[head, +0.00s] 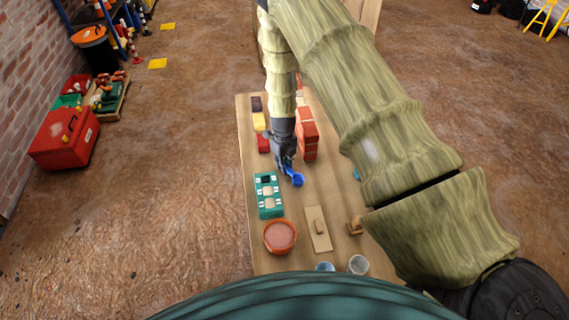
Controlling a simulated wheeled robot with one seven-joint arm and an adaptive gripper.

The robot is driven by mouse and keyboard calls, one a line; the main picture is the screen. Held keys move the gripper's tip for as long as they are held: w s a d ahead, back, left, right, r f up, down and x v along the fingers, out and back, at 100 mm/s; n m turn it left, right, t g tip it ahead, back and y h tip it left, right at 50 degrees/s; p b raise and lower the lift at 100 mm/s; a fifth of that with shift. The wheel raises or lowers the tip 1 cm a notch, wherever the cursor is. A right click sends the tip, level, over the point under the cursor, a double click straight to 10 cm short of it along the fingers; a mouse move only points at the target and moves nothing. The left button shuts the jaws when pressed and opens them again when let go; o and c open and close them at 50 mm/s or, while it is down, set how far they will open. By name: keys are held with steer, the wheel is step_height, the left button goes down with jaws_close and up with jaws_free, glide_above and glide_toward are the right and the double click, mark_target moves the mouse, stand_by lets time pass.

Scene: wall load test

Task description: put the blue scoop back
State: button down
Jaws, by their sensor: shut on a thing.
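The blue scoop (297,178) is over the middle of the wooden table (327,262), in the head view. My gripper (286,166) is shut on the scoop at its upper left end, and the scoop's bowl points toward the lower right. I cannot tell whether the scoop touches the table or hangs just above it. A green rack (264,212) with pale openings stands to the lower left of the scoop. An orange-brown bowl (280,251) with pinkish contents stands below the rack.
Dark, yellow and red blocks (259,122) line the left edge. A wooden float (318,243), a wooden piece (355,225) and two cups (358,265) are at the near side. Bare table lies right of the scoop.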

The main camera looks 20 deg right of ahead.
steer(key=shift+f, duration=0.35)
stand_by(0.4)
steer(key=c, duration=1.3)
jaws_free()
steer(key=shift+c, duration=0.2)
steer(key=o, duration=0.4)
steer(key=shift+r, duration=0.15)
steer(key=shift+r+p, duration=2.1)
steer(key=shift+r, duration=1.25)
